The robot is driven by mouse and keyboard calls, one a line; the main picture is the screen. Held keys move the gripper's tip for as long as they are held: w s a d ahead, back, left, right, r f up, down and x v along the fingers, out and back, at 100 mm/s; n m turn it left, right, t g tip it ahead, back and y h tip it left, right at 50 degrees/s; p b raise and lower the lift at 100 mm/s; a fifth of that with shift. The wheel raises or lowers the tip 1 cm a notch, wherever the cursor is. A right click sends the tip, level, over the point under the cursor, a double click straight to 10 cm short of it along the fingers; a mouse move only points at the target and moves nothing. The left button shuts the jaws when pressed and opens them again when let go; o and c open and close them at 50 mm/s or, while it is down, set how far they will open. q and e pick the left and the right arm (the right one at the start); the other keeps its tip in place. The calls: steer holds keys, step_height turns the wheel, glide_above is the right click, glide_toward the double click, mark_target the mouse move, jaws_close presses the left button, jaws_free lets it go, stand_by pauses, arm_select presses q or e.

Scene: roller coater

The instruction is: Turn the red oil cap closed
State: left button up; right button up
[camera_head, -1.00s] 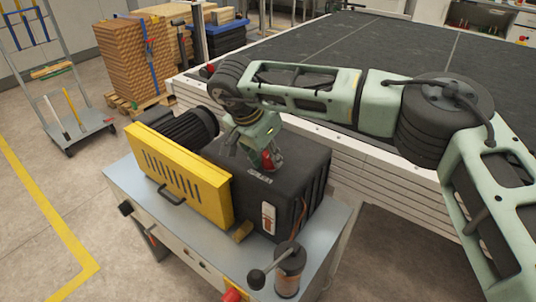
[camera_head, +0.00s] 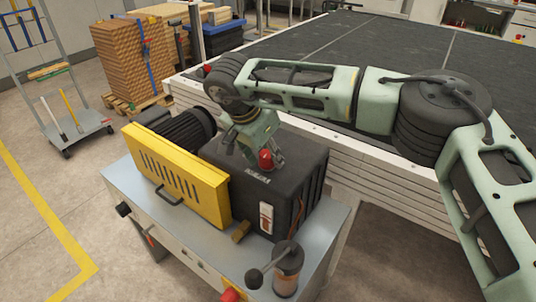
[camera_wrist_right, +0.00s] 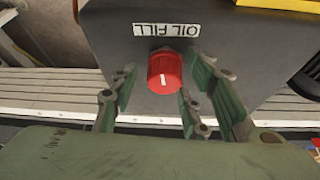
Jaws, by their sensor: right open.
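The red oil cap (camera_head: 266,159) sits on top of the dark pump housing (camera_head: 300,170), beside a white label. In the right wrist view the cap (camera_wrist_right: 164,72) shows a white mark on its face, below the upside-down "OIL FILL" label (camera_wrist_right: 166,30). My right gripper (camera_head: 262,160) is over the housing at the cap. In the wrist view its green fingers (camera_wrist_right: 163,85) are open, one on each side of the cap, with gaps visible; I see no clear contact. My left gripper is not in view.
A yellow guard (camera_head: 175,175) and a black motor (camera_head: 185,125) stand left of the housing. A clear cylinder with a dark lid (camera_head: 288,270) is at the front of the grey bench (camera_head: 335,215). A large dark-topped table (camera_head: 350,50) lies behind.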

steer(key=v, duration=1.1)
steer(key=shift+s+r, duration=0.15)
steer(key=shift+r, duration=0.1)
